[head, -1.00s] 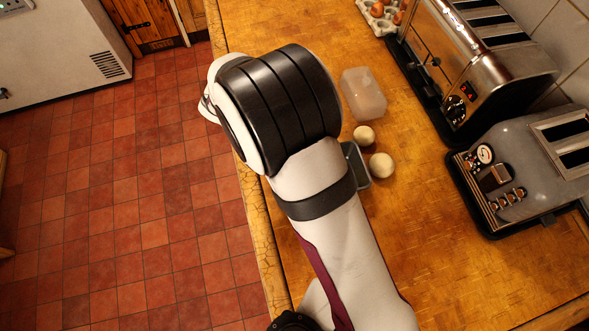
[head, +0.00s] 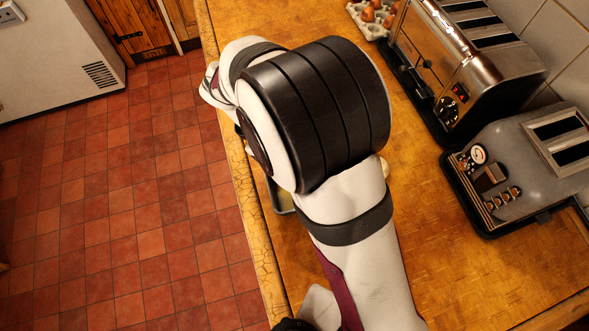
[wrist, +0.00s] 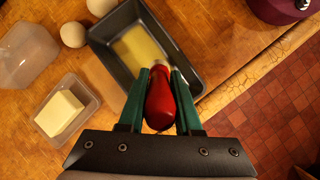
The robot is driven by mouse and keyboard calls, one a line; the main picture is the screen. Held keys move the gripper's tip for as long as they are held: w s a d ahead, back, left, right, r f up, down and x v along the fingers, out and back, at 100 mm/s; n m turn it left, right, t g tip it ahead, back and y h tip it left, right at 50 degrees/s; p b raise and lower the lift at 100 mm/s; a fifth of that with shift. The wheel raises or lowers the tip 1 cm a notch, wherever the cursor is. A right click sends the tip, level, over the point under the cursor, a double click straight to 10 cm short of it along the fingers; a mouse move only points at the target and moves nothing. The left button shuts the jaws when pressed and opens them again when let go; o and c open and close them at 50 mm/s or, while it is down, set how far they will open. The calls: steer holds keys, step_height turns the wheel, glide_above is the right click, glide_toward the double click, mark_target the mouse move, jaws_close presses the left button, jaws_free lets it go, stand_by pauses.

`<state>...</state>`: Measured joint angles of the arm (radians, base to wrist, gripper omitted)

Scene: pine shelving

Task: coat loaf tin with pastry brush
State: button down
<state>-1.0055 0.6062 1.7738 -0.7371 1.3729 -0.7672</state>
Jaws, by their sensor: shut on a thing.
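In the wrist view my gripper (wrist: 160,80), with green fingers, is shut on the red handle of the pastry brush (wrist: 160,100). The handle points toward the camera; the bristle end is mostly hidden beyond it, over the loaf tin. The dark grey loaf tin (wrist: 112,30) stands on the counter, with a yellow patch on its floor. I cannot tell whether the bristles touch the tin. A butter block (wrist: 59,112) sits in a clear dish (wrist: 90,98) left of the tin. In the head view my arm hides the gripper, the brush and most of the tin.
Two pale balls (wrist: 73,34) (wrist: 101,5) and a clear tub (wrist: 25,55) stand beside the tin. The counter edge (wrist: 235,82) is close on its other side. Two toasters (head: 465,60) (head: 525,165) and an egg tray (head: 370,18) line the back. Front right counter is clear.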

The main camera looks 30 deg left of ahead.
steer(key=shift+r, duration=1.5)
steer(key=w+d+r+m+g+y, duration=0.1)
steer(key=w+d+r+m+g, duration=0.1)
steer(key=d+r+m, duration=0.3)
steer(key=w+d+r+m+g+y, duration=0.2)
steer(key=w+d+r+m, duration=0.3)
steer(key=d, duration=0.6)
steer(key=w+d+r+m+g+y, duration=0.1)
steer(key=w+d+r+m+g, duration=0.1)
steer(key=d+r+m, duration=0.3)
steer(key=w+d+m, duration=0.1)
steer(key=d+m, duration=0.2)
steer(key=shift+w+y, duration=0.35)
steer(key=shift+y, duration=0.05)
steer(key=shift+f, duration=0.1)
